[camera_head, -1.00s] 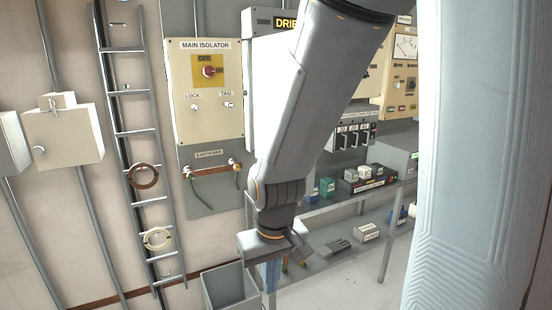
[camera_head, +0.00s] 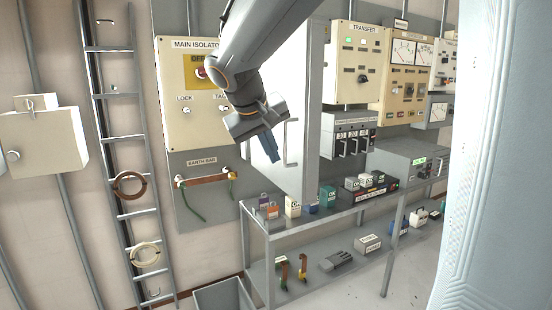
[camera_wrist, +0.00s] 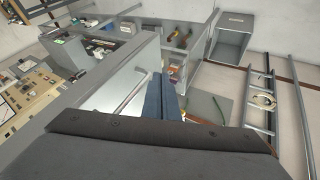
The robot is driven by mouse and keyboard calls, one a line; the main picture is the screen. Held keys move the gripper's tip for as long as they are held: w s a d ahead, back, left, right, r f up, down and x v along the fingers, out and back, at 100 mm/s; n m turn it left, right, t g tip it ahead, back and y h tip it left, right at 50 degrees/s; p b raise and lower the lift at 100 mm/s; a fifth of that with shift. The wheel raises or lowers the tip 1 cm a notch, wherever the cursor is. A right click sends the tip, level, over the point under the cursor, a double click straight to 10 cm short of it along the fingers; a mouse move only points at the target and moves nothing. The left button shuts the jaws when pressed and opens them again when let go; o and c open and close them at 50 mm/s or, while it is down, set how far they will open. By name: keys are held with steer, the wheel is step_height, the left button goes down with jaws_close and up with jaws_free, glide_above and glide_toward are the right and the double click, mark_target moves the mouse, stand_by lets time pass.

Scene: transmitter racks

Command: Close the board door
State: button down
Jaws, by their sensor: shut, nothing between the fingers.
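The fingers also show in the wrist view (camera_wrist: 163,98). I cannot tell whether they touch the door. My arm hides the door's upper left.
The main isolator panel (camera_head: 180,120) is on the wall to the left, with the earth bar (camera_head: 203,180) below. A grey bench (camera_head: 335,214) with several small boxes stands below and right of the door. A grey bin (camera_head: 222,295) is on the floor. A ladder (camera_head: 120,150) stands left.

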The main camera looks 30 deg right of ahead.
steer(key=p, duration=0.2)
glide_toward(297, 178)
step_height(297, 178, down, 4)
steer(key=w+a, duration=0.2)
steer(key=shift+s+d+r+p, duration=0.1)
steer(key=shift+d+p, duration=0.25)
steer(key=shift+d, duration=0.65)
steer(key=shift+s+d+r+p, duration=0.1)
steer(key=shift+d+p, duration=0.2)
steer(key=shift+d, duration=0.65)
steer(key=shift+d, duration=0.15)
